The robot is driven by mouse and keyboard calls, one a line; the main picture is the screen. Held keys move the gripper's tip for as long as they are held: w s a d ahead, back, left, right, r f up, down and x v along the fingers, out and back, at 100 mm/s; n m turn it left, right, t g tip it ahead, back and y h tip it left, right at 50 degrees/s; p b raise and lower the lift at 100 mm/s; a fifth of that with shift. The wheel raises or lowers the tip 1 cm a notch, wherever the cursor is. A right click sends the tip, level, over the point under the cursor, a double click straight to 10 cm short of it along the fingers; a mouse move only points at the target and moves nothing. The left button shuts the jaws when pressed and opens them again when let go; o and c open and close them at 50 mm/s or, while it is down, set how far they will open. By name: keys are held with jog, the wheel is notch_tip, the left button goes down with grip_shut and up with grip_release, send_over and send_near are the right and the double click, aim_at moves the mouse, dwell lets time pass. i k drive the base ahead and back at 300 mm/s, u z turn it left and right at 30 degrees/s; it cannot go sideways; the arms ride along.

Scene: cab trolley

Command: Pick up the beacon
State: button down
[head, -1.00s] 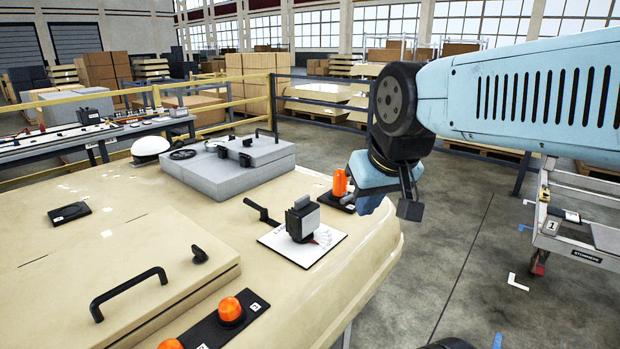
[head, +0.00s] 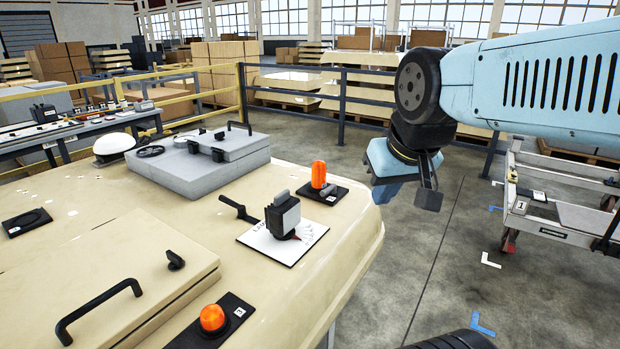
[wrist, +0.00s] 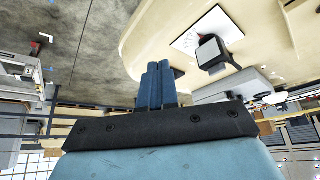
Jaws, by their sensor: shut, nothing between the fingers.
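A tall orange beacon (head: 318,174) stands upright on a black plate (head: 333,195) near the far right edge of the cream cab top in the head view. A second, domed orange beacon (head: 212,317) sits on a black plate at the near edge. My gripper (head: 385,190) hangs to the right of the tall beacon, apart from it, past the cab's edge. In the wrist view its two blue fingers (wrist: 155,85) are together and empty. No orange shows in that view; the fingers may hide the tall beacon.
A black lever switch (head: 283,215) on a white plate stands close to the tall beacon. A grey box (head: 200,170) lies behind on the cream cab top (head: 110,195). A metal trolley (head: 560,215) stands right. Floor between cab and trolley is clear.

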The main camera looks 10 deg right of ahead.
aim_at(319, 176)
jog(key=z, duration=0.85)
jog(key=i, duration=0.1)
jog(key=u, duration=3.05)
jog(key=k, duration=0.95)
jog(key=z, duration=0.9)
jog(key=i, duration=0.95)
